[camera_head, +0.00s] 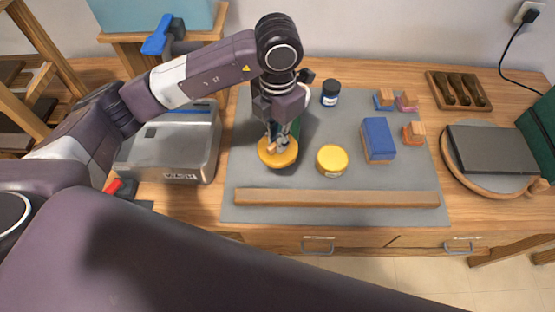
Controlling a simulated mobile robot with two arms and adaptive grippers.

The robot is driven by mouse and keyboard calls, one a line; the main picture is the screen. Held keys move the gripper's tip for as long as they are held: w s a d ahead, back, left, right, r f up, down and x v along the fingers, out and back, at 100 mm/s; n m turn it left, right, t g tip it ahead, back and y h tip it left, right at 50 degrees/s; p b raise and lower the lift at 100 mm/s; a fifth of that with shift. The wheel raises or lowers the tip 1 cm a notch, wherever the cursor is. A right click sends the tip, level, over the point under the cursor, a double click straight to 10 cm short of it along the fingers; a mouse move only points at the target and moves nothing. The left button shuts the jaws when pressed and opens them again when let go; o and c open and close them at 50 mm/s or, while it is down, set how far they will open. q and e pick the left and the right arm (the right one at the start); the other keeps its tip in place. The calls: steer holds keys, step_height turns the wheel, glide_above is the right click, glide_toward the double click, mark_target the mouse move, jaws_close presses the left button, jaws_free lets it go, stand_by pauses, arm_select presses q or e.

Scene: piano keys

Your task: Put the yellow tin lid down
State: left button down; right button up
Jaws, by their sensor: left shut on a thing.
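The yellow tin lid (264,158) is a round yellow disc over the grey mat, left of the mat's middle. My left gripper (277,141) points down and is shut on the lid at its upper side. I cannot tell whether the lid touches the mat or hangs just above it. A short round tin (332,160) with a yellow top stands to the right of the lid, apart from it. My right gripper is out of view.
The grey mat (300,208) carries a long wooden strip (335,197) along its front. A blue-topped block (378,138), a dark jar (330,93) and small wooden blocks (414,132) stand right and behind. A metal box (172,145) is left. Bare mat lies between lid and strip.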

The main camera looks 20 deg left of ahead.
arm_select(q)
step_height(320, 180, down, 10)
steer(key=shift+s+r+p, duration=0.1)
steer(key=shift+r+p, duration=0.05)
steer(key=shift+p, duration=0.85)
steer(key=shift+f, duration=0.2)
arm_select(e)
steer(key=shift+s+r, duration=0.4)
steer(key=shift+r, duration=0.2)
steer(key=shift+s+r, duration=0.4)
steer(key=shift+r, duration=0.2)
arm_select(q)
steer(key=shift+f, duration=0.1)
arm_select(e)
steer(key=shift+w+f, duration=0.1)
arm_select(q)
steer(key=shift+f+b, duration=0.55)
steer(key=shift+b, duration=0.2)
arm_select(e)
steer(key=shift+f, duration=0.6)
